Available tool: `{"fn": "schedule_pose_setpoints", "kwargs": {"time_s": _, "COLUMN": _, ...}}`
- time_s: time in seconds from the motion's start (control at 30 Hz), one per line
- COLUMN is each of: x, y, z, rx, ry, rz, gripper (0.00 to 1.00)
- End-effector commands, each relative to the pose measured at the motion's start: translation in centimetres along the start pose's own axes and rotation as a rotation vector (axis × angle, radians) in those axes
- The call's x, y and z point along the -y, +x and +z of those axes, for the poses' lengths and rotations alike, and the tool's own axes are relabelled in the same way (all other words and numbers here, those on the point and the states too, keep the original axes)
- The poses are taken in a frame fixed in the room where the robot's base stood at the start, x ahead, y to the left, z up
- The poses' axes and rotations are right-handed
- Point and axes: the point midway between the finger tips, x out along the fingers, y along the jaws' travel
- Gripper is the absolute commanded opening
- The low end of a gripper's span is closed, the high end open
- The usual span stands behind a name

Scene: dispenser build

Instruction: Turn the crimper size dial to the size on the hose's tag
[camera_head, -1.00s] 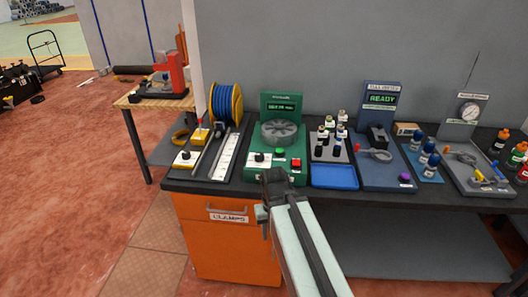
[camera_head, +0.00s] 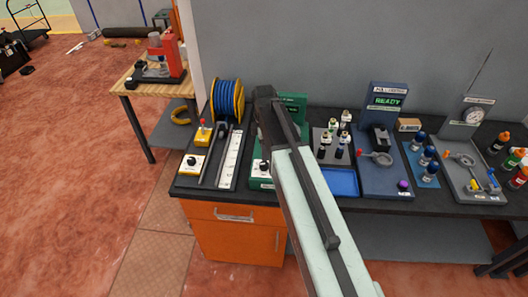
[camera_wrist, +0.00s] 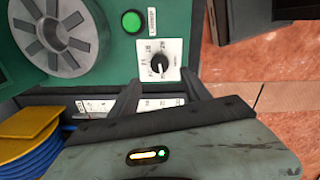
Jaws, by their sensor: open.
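The green crimper (camera_head: 293,101) stands on the dark bench, mostly hidden by my arm in the head view. Its size dial is a black knob on a white marked plate (camera_head: 261,168), left of my arm. In the wrist view the dial (camera_wrist: 158,63) is just beyond my fingertips, with a gap visible; its marks are too small to read surely. My gripper (camera_wrist: 160,88) is open and empty, a finger on each side below the dial. The blue hose (camera_head: 227,99) is wound on a yellow reel; I see no readable tag.
A green button (camera_wrist: 132,21) and a grey die wheel (camera_wrist: 62,35) are left of the dial in the wrist view. A second knob box (camera_head: 191,163), a white ruler strip (camera_head: 232,160), bottles (camera_head: 345,120) and a blue tray (camera_head: 340,182) share the bench.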

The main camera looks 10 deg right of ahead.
Motion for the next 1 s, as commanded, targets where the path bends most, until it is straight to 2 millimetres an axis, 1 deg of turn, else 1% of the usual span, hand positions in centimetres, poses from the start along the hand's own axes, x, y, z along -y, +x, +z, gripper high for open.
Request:
{"fn": "schedule_pose_setpoints", "kwargs": {"time_s": 0.17, "x": 0.0, "y": 1.7, "z": 0.1, "rx": 0.0, "ry": 0.003, "rz": 0.0, "gripper": 0.56}}
{"fn": "schedule_pose_setpoints", "kwargs": {"time_s": 0.5, "x": 0.0, "y": 7.4, "z": 0.1, "rx": 0.0, "ry": 0.005, "rz": 0.0, "gripper": 0.56}}
{"fn": "schedule_pose_setpoints", "kwargs": {"time_s": 0.6, "x": 0.0, "y": 8.1, "z": 0.1, "rx": 0.0, "ry": 0.006, "rz": 0.0, "gripper": 0.56}}
{"fn": "schedule_pose_setpoints", "kwargs": {"time_s": 0.87, "x": 0.0, "y": 7.9, "z": 0.2, "rx": 0.0, "ry": 0.007, "rz": 0.0, "gripper": 0.56}}
{"fn": "schedule_pose_setpoints", "kwargs": {"time_s": 0.97, "x": 0.0, "y": 7.9, "z": 0.2, "rx": 0.0, "ry": 0.007, "rz": 0.0, "gripper": 0.31}}
{"fn": "schedule_pose_setpoints", "kwargs": {"time_s": 1.0, "x": 0.0, "y": 7.9, "z": 0.2, "rx": 0.0, "ry": 0.007, "rz": 0.0, "gripper": 0.19}}
